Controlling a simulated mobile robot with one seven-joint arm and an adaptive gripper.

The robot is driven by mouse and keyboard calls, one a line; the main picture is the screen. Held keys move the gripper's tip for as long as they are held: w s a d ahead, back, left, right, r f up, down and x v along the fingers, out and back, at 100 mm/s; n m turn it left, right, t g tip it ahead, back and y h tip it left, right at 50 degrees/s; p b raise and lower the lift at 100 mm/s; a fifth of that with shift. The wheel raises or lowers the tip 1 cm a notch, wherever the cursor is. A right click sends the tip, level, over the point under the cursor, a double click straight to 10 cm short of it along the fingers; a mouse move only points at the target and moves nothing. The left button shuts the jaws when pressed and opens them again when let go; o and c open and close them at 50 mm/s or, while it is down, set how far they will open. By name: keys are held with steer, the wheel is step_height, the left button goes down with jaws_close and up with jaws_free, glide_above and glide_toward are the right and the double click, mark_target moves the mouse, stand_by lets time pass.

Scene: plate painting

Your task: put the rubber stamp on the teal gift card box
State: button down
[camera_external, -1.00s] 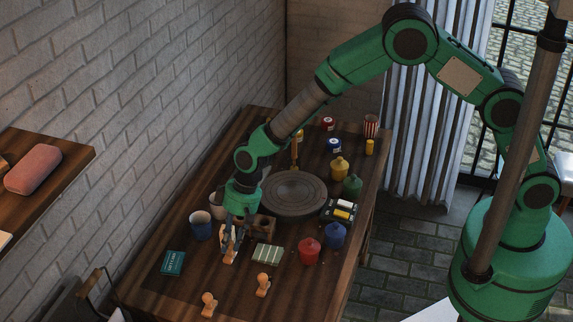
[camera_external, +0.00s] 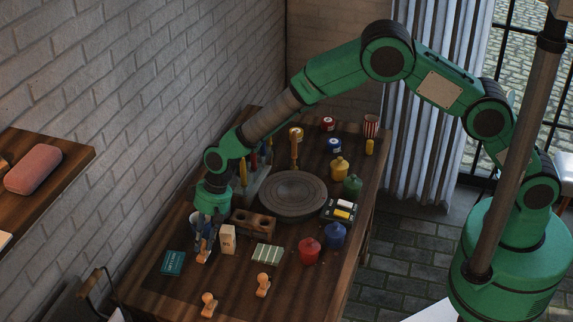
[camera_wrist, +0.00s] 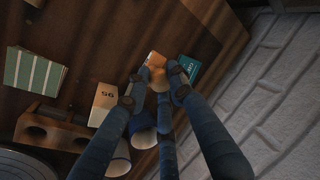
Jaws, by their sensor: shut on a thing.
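My gripper (camera_external: 204,243) is shut on an orange-brown wooden rubber stamp (camera_external: 204,257). In the wrist view the stamp (camera_wrist: 155,62) sits between the fingertips of my gripper (camera_wrist: 155,82). The teal gift card box (camera_external: 173,263) lies flat on the table, just left of the stamp in the external view. It also shows in the wrist view (camera_wrist: 189,66), right beside the stamp and partly behind a finger. The gap between the stamp's underside and the table is hard to judge.
Two similar wooden stamps (camera_external: 209,304) (camera_external: 263,285) stand near the front of the table. A cream box (camera_external: 228,239) stands close right of my gripper, with a blue cup (camera_external: 196,220) behind. A green striped block (camera_external: 267,253) and a red jar (camera_external: 309,251) are farther right.

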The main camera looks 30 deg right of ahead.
steer(key=w+a, duration=0.4)
steer(key=a, duration=0.2)
steer(key=shift+a+f, duration=0.35)
steer(key=shift+w, duration=0.1)
steer(key=shift+f+b, duration=0.4)
steer(key=shift+f, duration=1.35)
steer(key=shift+f, duration=0.15)
steer(key=c, duration=1.5)
jaws_free()
steer(key=shift+p+v, duration=0.55)
steer(key=shift+v, duration=5.55)
